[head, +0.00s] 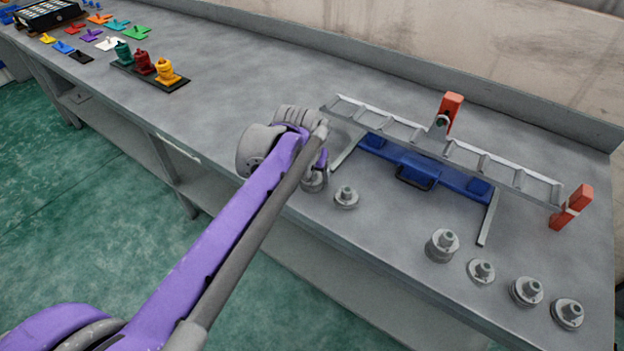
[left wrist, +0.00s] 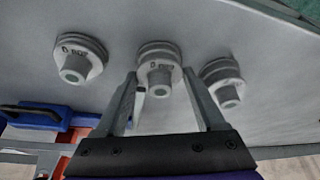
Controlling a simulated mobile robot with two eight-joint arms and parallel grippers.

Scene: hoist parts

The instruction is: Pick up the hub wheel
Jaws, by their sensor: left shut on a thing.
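Several grey, stepped hub wheels stand on the workbench. One hub wheel (left wrist: 160,62) is between the two fingers of my left gripper (left wrist: 160,80), which is shut on it. The same wheel shows partly in the head view (head: 314,184), below my left gripper (head: 320,168). I cannot tell whether it touches the bench. Another hub wheel (head: 346,197) stands just right of it, and in the left wrist view one stands on each side, left (left wrist: 80,57) and right (left wrist: 222,82). My right gripper is not in view.
A blue fixture (head: 425,168) with a grey ladder-like rail (head: 450,153) and red-orange end pieces (head: 570,210) lies behind the wheels. More hub wheels (head: 442,246) stand at the right front. Coloured parts (head: 143,63) sit far left. The bench middle is clear.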

